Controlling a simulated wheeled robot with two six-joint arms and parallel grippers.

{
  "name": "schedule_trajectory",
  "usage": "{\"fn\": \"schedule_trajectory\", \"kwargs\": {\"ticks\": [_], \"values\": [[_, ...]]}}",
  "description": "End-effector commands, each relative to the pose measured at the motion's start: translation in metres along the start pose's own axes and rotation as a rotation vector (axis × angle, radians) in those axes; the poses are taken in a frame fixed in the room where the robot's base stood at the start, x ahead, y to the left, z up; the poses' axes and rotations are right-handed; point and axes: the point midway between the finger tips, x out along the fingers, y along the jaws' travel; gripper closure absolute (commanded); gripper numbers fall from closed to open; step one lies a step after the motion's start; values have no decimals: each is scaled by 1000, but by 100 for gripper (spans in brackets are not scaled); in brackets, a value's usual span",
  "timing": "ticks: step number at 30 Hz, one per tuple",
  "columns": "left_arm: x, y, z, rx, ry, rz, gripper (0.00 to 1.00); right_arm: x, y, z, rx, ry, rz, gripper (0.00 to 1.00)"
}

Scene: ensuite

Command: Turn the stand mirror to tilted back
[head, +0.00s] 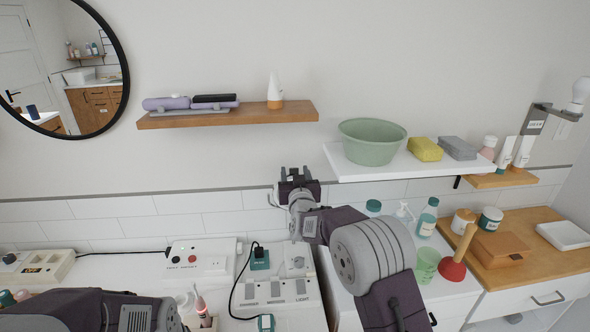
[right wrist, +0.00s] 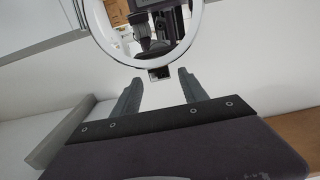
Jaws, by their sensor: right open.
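The stand mirror shows in the right wrist view as a round mirror with a white rim (right wrist: 118,52) at the top of the picture, and its glass reflects part of my arm. A small dark tab (right wrist: 160,73) sits at the rim's lower edge. My right gripper (right wrist: 158,78) is open, its two fingers pointing at the lower rim with the tab between their tips in the picture; I cannot tell whether they touch. In the head view my right gripper (head: 296,173) is at the wall tiles, and I cannot make out the stand mirror there. My left gripper is out of view.
A wooden shelf (head: 230,116) and a white shelf with a green basin (head: 372,142) are on the wall. Below stand a socket panel (head: 275,292), a red plunger (head: 453,272) and bottles (head: 427,218). A black-framed wall mirror (head: 60,65) hangs at upper left.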

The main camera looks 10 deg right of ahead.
Motion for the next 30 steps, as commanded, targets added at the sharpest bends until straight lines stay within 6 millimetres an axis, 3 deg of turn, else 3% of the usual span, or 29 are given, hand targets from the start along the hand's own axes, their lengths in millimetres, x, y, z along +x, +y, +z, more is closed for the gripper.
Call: {"fn": "schedule_trajectory", "kwargs": {"ticks": [8, 14, 30], "values": [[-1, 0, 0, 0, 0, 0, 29, 3, 0, 0, 0, 0, 0, 49], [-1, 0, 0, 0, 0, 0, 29, 3, 0, 0, 0, 0, 0, 99], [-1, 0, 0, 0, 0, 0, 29, 3, 0, 0, 0, 0, 0, 100]]}}
